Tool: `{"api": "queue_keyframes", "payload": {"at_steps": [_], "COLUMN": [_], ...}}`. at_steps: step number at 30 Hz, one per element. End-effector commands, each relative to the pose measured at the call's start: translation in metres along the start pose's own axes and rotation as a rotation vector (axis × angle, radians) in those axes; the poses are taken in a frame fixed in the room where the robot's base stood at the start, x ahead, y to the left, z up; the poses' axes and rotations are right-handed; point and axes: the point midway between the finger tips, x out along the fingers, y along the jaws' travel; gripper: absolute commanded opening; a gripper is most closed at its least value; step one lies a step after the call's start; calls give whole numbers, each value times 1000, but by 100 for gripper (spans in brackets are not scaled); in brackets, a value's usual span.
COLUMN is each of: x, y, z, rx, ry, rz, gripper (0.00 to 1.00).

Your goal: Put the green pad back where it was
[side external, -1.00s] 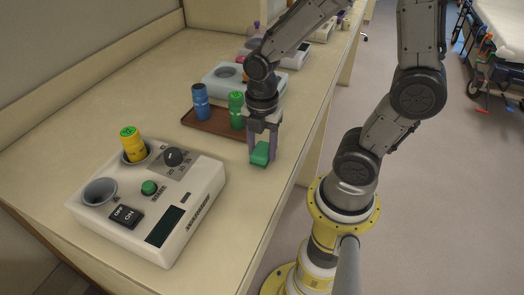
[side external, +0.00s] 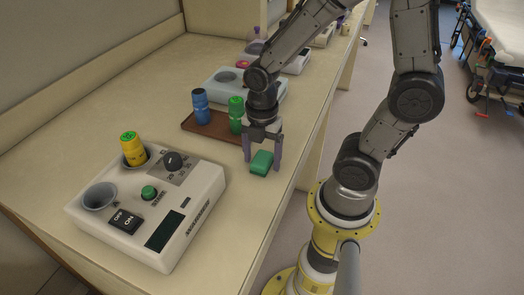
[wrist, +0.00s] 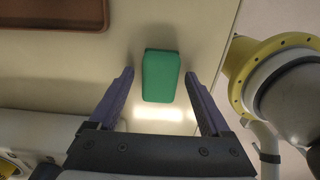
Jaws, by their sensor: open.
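The green pad (side external: 262,163) lies flat on the bench top near its front edge. It also shows in the wrist view (wrist: 160,77), just ahead of the fingers and roughly centred between them. My gripper (side external: 263,165) is open, with its fingers spread to either side of the pad. In the wrist view my gripper (wrist: 162,88) shows a clear gap between each finger and the pad.
A brown tray (side external: 197,131) holds a blue bottle (side external: 200,106) and a green bottle (side external: 236,114) behind the gripper. A white device (side external: 205,180) with a yellow bottle (side external: 133,150) stands at front left. Bare bench top (side external: 130,98) lies at the left.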

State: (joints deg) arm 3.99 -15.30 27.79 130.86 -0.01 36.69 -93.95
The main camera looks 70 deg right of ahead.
Motion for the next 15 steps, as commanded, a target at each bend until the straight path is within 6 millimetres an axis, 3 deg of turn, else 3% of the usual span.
{"api": "queue_keyframes", "payload": {"at_steps": [5,15], "x": [-17,-85], "y": [2,2], "z": [0,0], "rx": [0,0], "ry": [0,-1], "rz": [7,8], "gripper": [82,82]}}
